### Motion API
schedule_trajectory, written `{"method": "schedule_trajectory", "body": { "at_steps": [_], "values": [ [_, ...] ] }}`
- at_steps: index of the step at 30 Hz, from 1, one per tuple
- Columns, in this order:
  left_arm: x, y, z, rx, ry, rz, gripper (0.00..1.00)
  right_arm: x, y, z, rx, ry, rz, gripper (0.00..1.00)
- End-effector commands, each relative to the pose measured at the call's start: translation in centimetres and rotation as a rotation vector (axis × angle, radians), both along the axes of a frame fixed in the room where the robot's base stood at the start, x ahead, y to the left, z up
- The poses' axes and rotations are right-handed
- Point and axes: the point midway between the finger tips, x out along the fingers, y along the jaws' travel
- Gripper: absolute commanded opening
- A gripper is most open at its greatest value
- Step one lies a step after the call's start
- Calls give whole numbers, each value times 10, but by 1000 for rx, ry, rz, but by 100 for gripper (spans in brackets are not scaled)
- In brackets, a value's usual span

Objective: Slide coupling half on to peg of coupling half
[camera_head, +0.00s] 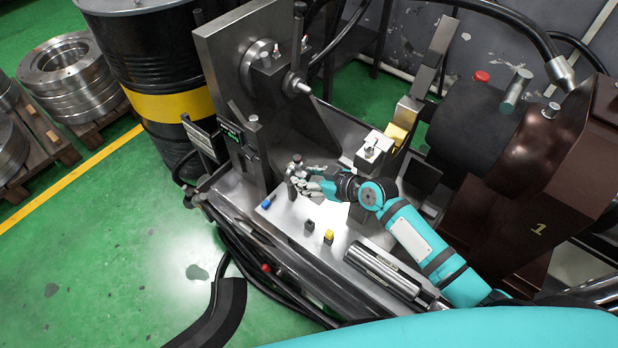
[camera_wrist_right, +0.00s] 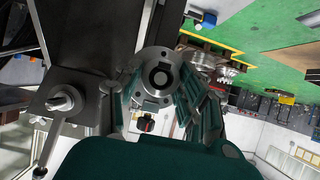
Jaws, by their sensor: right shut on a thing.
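My right gripper (camera_head: 302,182) reaches in from the right over the pale fixture bed (camera_head: 275,215). It is shut on a small metal coupling half (camera_head: 293,190), mostly hidden by the fingers in the head view. In the right wrist view the coupling half (camera_wrist_right: 160,75) is a round flange with small holes and a dark central bore, between the teal fingers of my right gripper (camera_wrist_right: 165,105). I cannot surely make out a second coupling half with a peg. My left gripper is not in view.
An upright steel plate (camera_head: 220,45) with a round disc (camera_head: 260,62) and a rod stands behind the gripper. A steel cylinder (camera_head: 382,272), a black block (camera_head: 309,225) and a yellow-topped block (camera_head: 328,237) are on the near bed. A black drum (camera_head: 150,50) stands left.

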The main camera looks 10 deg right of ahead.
Motion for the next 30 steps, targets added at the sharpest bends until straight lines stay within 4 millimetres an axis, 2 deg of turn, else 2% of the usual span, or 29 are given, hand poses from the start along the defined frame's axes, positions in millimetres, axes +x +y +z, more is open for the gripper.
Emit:
{"method": "schedule_trajectory", "body": {
  "at_steps": [28, 29, 30],
  "values": [
    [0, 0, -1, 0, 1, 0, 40, 4, 2, 1, 1, -3, -1, 7],
    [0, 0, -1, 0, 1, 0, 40, 3, 2, 1, 1, -3, -1, 42],
    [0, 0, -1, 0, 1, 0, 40, 4, 2, 1, 1, -3, -1, 47]
  ]
}}
